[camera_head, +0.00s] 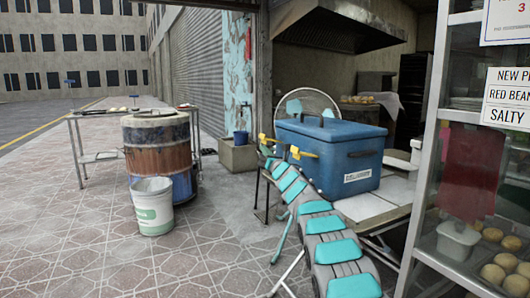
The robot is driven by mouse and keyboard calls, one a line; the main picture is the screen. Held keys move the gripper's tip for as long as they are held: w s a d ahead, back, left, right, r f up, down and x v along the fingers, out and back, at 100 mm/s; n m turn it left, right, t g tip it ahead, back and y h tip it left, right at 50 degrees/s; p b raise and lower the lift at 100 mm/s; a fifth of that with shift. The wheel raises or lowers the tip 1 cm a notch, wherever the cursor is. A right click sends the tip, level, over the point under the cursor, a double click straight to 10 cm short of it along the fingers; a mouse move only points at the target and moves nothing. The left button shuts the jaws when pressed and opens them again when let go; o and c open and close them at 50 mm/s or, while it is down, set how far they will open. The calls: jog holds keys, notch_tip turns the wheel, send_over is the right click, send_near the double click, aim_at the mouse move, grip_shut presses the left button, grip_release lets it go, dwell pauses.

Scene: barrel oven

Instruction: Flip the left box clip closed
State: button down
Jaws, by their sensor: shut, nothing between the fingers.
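The blue box (335,157) stands on a table with its lid down. The left clip (268,139) is yellow and shows at the left end of the box front, sticking outward. A second yellow clip (304,153) sticks out further right on the same side. My teal and grey arm reaches up from the bottom of the view towards the box's left end. My gripper (266,151) is small and dark here, shut and empty, just below the left clip. I cannot tell whether it touches the clip.
The table (372,207) carries the box. A glass cabinet with buns (492,273) closes off the right side. A barrel oven (158,150) and a white bucket (153,206) stand to the left. Tiled floor (100,255) lies open at the front left.

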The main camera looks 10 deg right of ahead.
jog(key=shift+a+r+m+h, duration=0.1)
jog(key=shift+r+m+h, duration=0.35)
jog(key=shift+m, duration=0.5)
jog(key=shift+a+r+m+h, duration=0.1)
jog(key=shift+r+m+h, duration=0.15)
jog(key=shift+r+m, duration=0.55)
jog(key=shift+f, duration=0.25)
